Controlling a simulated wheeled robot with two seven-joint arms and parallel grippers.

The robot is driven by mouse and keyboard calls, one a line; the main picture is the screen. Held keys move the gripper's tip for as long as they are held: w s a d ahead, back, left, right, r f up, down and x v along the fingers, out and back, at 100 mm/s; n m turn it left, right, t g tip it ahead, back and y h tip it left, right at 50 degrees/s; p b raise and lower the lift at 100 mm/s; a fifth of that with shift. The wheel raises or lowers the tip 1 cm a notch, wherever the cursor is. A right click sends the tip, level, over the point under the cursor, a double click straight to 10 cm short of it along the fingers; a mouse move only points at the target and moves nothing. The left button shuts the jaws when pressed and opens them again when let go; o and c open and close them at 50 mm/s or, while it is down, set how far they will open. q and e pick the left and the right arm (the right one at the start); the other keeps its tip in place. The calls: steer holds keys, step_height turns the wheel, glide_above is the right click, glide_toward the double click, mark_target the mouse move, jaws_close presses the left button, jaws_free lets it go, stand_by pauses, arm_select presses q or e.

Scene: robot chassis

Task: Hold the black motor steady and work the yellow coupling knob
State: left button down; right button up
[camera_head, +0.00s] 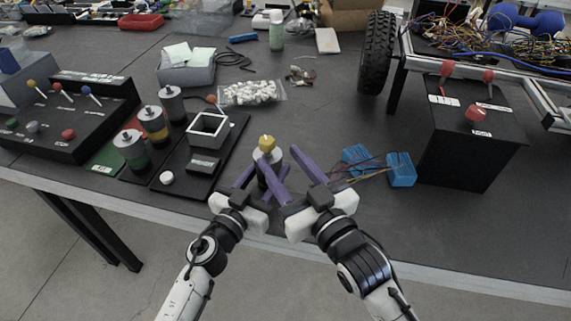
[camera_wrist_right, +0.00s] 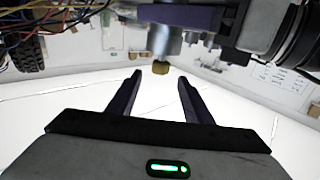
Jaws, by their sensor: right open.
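The motor (camera_head: 267,156) stands upright near the front table edge, with a yellow knob (camera_head: 267,143) on top. Its visible body looks grey, not black; its lower part is hidden by purple fingers. My left gripper (camera_head: 264,167) is shut on the motor body. My right gripper (camera_head: 279,157) is open, its fingers reaching up beside the motor. In the right wrist view the picture is inverted: the grey motor body (camera_wrist_right: 167,42) hangs from the top and the yellow knob (camera_wrist_right: 160,67) shows between the open fingertips, apparently beyond them. I see no contact with the knob.
A black board with a square grey holder (camera_head: 207,131) lies to the left, beside several coloured cylinders (camera_head: 154,125). Blue wired blocks (camera_head: 401,169) lie close to the right gripper. A black box with red knobs (camera_head: 468,150) stands farther right.

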steer(key=shift+s+d, duration=0.15)
steer(key=shift+s, duration=0.15)
arm_select(q)
steer(key=c, duration=0.9)
jaws_free()
steer(key=shift+p+v, duration=0.5)
steer(key=shift+v, duration=0.8)
steer(key=shift+p+v, duration=0.8)
steer(key=shift+v, duration=2.9)
arm_select(e)
steer(key=shift+r, duration=1.35)
